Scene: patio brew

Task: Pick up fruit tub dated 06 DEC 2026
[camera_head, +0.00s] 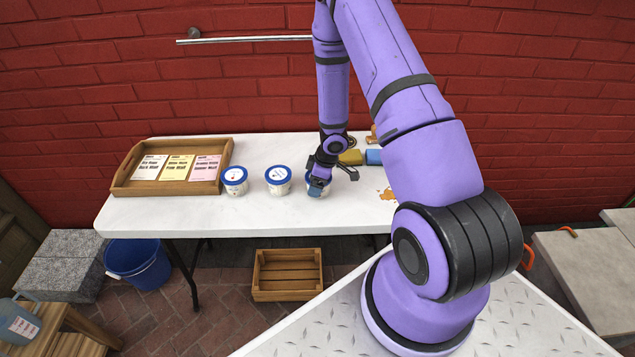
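Three white tubs with blue lids stand in a row on the white table (180,212). The left tub (235,184) and the middle tub (278,184) stand free. The right tub (319,193) is partly hidden by my gripper (325,180), which is right over it and points down. The fingers look spread to either side of the right tub's lid, but I cannot tell whether they touch it. The print on the tubs is too small to read, so I cannot tell which is dated 06 DEC 2026.
A wooden tray (123,188) with several label cards is at the table's left. A yellow item (351,157) and a blue item (374,157) lie behind my gripper. A wooden crate (287,293) and blue bucket (138,264) are on the floor.

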